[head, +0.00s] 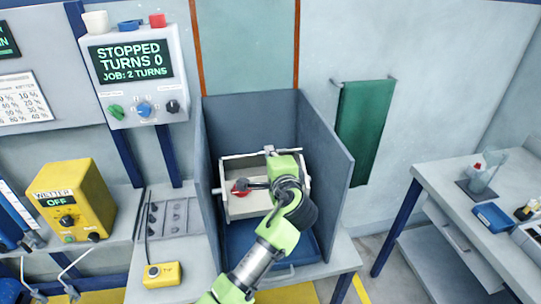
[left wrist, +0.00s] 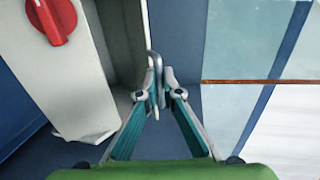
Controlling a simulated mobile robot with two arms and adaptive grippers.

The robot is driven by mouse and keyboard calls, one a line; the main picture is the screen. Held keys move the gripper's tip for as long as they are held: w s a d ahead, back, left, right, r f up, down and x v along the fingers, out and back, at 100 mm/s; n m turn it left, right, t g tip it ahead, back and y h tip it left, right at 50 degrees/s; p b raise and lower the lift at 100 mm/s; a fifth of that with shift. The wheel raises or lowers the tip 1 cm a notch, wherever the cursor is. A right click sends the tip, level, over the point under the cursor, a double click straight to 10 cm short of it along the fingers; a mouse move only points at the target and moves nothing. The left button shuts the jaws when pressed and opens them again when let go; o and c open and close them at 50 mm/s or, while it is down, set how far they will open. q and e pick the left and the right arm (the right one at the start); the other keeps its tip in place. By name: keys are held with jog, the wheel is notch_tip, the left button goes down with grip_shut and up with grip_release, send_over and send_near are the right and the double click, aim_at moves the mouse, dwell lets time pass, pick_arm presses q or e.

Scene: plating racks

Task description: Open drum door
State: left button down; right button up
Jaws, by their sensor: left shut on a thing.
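The cream-white drum (head: 245,209) sits inside a grey booth, with a red knob (head: 240,186) on its front. The knob also shows at the top left of the left wrist view (left wrist: 52,18). My left gripper (left wrist: 154,88) is shut on a thin grey metal handle (left wrist: 151,54) beside the drum's pale face. In the head view my green wrist is in front of the drum and hides part of its right side and most of my fingers. The drum door looks closed, but its edges are partly hidden. My right gripper is not in view.
The grey booth walls (head: 326,160) stand close on both sides of my arm. A blue tray (head: 235,240) lies below the drum. The control box (head: 141,103) reads STOPPED, TURNS 0. A yellow wetter (head: 88,190) reads OFF. A green towel (head: 365,130) hangs right.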

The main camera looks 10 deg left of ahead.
pick_arm(q)
jog(key=shift+r, duration=0.1)
jog(key=c, duration=2.5)
grip_release()
jog(key=shift+d, duration=0.1)
notch_tip(320, 180, up, 10)
